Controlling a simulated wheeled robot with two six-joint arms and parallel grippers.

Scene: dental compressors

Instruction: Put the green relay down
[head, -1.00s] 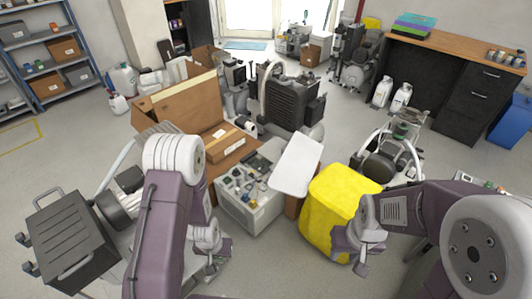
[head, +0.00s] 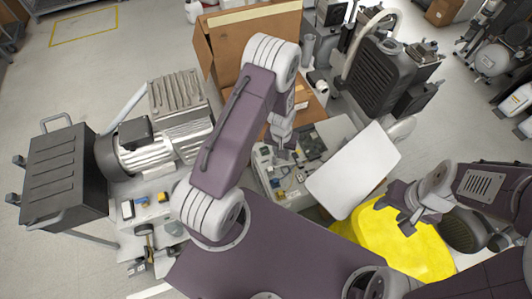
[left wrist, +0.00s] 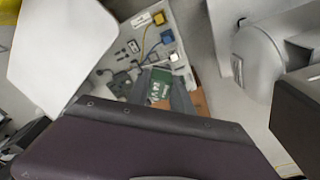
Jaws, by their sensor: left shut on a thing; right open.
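The green relay (left wrist: 160,84), with white lettering on its face, shows in the left wrist view between the grey fingers of my left gripper (left wrist: 163,92), which is shut on it. In the head view my left gripper (head: 284,150) hangs over the open white box (head: 262,178) of electrical parts; I cannot make out the relay there. I cannot tell whether the relay touches anything beneath. The box's inside also shows in the left wrist view (left wrist: 130,65). My right gripper (head: 408,218) is open and empty, above a yellow covered thing (head: 390,245).
A white panel (head: 352,170) lies just right of the box's parts. A cardboard box (head: 245,30) and a black finned unit (head: 375,75) stand behind. A compressor motor (head: 145,150) and a dark case (head: 65,175) are at left. Bare floor shows at upper left.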

